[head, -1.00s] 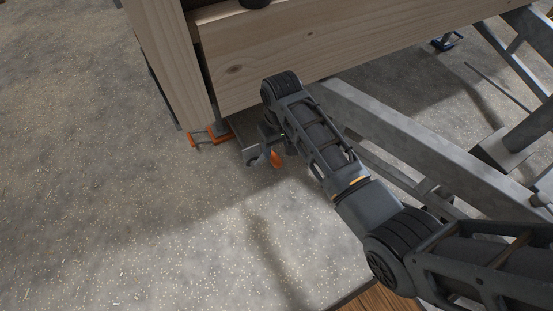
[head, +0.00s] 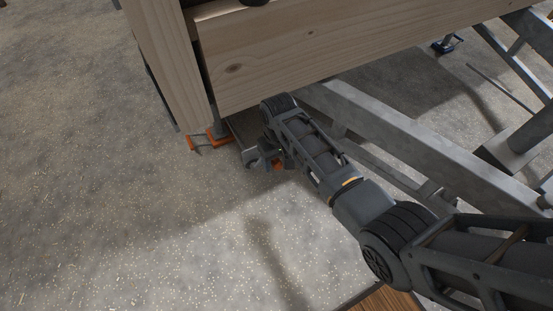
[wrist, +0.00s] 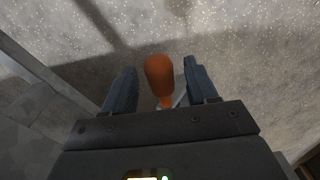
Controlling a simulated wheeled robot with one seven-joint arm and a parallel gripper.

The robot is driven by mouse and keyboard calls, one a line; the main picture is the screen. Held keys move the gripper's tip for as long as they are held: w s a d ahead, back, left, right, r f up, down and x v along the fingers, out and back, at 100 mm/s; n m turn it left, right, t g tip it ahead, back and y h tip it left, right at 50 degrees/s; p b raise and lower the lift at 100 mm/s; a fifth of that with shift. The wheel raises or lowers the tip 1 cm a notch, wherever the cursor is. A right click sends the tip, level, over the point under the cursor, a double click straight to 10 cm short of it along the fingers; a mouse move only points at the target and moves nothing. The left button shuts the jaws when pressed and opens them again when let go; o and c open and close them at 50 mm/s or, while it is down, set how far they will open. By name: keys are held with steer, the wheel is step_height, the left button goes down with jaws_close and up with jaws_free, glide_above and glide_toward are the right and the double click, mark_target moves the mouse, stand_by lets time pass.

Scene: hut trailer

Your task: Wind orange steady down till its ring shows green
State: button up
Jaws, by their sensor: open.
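The orange steady (head: 214,135) stands under the corner of the wooden trailer body, its orange foot on the floor. Its ring cannot be made out. An orange handle (wrist: 160,76) shows in the wrist view between the two dark fingers of my gripper (wrist: 160,92), with a gap on each side. In the head view the gripper (head: 264,160) is low beside the trailer corner, to the right of the orange foot, and its arm hides part of the handle (head: 279,164). The gripper is open and not closed on the handle.
The wooden trailer side (head: 300,55) overhangs my arm. A grey metal frame beam (head: 400,135) runs just right of the arm. A blue-footed steady (head: 447,44) stands at the far right. The speckled floor (head: 90,200) at left is clear.

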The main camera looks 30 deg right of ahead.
steer(key=shift+c, duration=0.4)
jaws_close()
steer(key=shift+d, duration=0.1)
